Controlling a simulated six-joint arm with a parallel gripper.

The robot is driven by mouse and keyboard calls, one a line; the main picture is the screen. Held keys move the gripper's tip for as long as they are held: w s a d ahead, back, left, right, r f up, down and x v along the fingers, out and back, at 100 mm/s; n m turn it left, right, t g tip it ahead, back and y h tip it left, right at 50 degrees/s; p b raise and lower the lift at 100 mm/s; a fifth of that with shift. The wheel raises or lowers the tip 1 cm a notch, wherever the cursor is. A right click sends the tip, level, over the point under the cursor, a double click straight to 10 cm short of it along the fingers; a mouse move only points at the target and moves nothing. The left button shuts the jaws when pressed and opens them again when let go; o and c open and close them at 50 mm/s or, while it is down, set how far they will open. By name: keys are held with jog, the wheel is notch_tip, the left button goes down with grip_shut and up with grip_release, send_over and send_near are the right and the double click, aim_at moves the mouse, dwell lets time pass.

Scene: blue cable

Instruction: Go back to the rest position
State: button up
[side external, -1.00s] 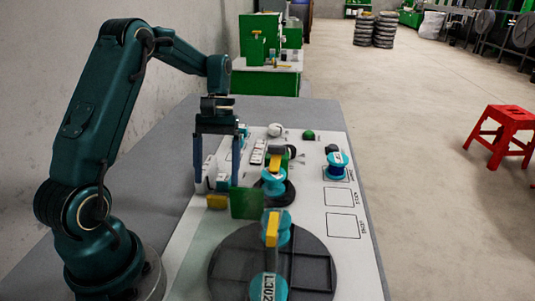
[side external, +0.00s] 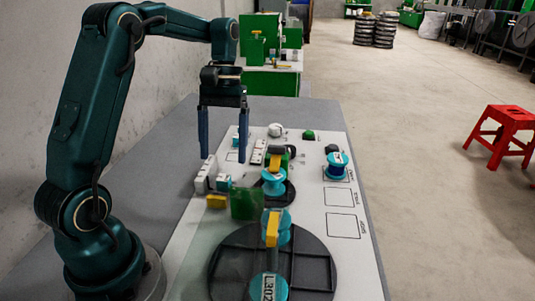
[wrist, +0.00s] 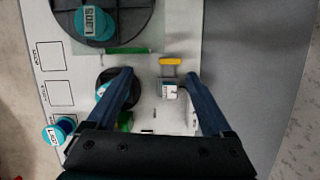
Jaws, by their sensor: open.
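My gripper (side external: 222,135) is open and empty, with its two dark blue fingers pointing down above the white work board (side external: 312,235). In the wrist view my gripper (wrist: 160,75) has its fingers spread wide with nothing between the tips. A blue-and-white spool (side external: 337,165) stands on the right side of the board, and its blue winding shows. Another teal spool (side external: 274,183) sits on a small dark disc near the middle.
A green plate (side external: 246,204) and a yellow block (side external: 217,201) stand near the board's middle. White blocks (side external: 205,176) sit below my gripper. Outlined squares (side external: 343,225) on the right are empty. A red stool (side external: 500,135) stands on the floor, apart from the table.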

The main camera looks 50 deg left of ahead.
jog(key=s+d+r+m+t, duration=0.1)
jog(key=s+d+m+t, duration=0.1)
jog(key=s+d, duration=0.1)
jog(key=s+d+m+t+y, duration=0.1)
jog(key=s+d+m+t, duration=0.2)
jog(key=s+d, duration=0.1)
jog(key=s+d+r+m+t+y, duration=0.1)
jog(key=s+d+m+t, duration=0.1)
jog(key=s+d, duration=0.1)
jog(key=shift+s+d+r+m+t, duration=0.1)
jog(key=shift+d+r+m+t, duration=0.1)
jog(key=shift+d, duration=0.2)
jog(key=shift+s+d+r+m+t, duration=0.1)
jog(key=shift+d+r+t, duration=0.1)
jog(key=shift+d, duration=0.2)
jog(key=shift+w, duration=0.3)
dwell(0.5)
